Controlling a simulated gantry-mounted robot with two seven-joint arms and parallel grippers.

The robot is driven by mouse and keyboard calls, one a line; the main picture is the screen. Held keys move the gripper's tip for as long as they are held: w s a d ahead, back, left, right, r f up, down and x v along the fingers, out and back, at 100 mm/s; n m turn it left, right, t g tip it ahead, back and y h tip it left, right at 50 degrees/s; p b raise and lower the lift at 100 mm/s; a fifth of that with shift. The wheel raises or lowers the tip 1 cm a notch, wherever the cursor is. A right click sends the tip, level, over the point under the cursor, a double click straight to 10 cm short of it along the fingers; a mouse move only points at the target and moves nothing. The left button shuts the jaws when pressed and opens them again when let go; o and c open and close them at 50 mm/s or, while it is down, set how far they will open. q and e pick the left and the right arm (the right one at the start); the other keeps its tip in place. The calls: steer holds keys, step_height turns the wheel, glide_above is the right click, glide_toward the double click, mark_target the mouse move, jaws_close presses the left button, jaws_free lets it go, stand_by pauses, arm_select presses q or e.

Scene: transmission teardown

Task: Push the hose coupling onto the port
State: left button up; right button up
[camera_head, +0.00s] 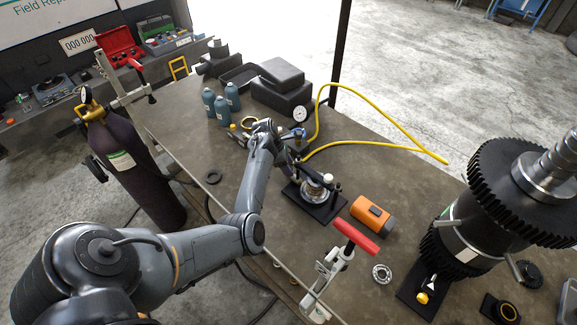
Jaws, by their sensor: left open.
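My left arm reaches across the bench from the left, and my left gripper (291,168) is small and partly hidden by its own wrist. It is open, just behind and left of a round metal fitting (315,187) on a black base plate, which may carry the port. A yellow hose (385,145) loops over the bench, and its near ends run in beside the gripper and a small gauge (300,114). The hose coupling cannot be made out there. I cannot tell whether the gripper touches the hose. My right gripper is not in view.
A large black gear shaft (490,210) stands at right. Blue bottles (221,108) and dark cases (281,88) stand behind. The bench right of the hose loop is clear.

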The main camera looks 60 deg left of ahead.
arm_select(q)
steer(key=v, duration=1)
steer(key=shift+s, duration=0.1)
